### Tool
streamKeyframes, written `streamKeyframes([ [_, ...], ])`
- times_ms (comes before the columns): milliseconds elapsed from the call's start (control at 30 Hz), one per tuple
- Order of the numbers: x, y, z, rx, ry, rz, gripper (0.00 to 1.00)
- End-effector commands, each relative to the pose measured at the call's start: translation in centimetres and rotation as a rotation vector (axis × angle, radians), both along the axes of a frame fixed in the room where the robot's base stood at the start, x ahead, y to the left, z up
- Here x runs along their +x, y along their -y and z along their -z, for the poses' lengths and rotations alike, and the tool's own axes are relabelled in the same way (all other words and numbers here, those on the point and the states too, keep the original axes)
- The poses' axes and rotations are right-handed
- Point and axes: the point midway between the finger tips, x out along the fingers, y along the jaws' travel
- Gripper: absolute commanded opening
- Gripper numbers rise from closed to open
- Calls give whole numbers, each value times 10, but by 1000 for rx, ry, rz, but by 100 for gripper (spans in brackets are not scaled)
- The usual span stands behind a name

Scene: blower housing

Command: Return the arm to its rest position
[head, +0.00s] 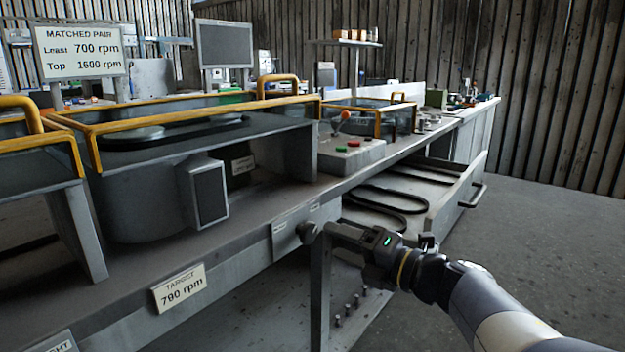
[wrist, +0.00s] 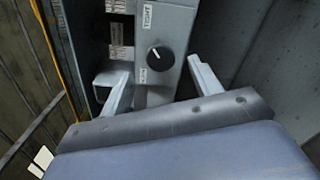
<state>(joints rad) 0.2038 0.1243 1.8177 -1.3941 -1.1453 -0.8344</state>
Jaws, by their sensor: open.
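My gripper (head: 328,229) reaches in from the lower right of the head view, with its tips close to a dark round knob (head: 307,232) on the bench's front edge. In the wrist view my gripper (wrist: 160,72) is open, its two pale fingers spread wide apart. The black knob (wrist: 160,57) with a white pointer mark shows between and beyond them, touching neither in the picture. Nothing is held. My arm stretches out from the lower right to the bench. The knob's far side is hidden.
The bench carries a yellow-railed blower housing (head: 150,190), a control box (head: 350,152) with a red-topped lever, and a "TARGET 790 rpm" card (head: 179,288). An open drawer (head: 440,206) holding black belts juts out beyond my gripper. The floor (head: 550,230) at right is clear.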

Motion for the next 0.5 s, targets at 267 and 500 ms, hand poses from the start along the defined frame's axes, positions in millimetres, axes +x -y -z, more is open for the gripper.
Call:
streamKeyframes([
  [267,-25,32,-1,0,-1,4,60],
  [500,-12,12,2,-1,0,-6,60],
])
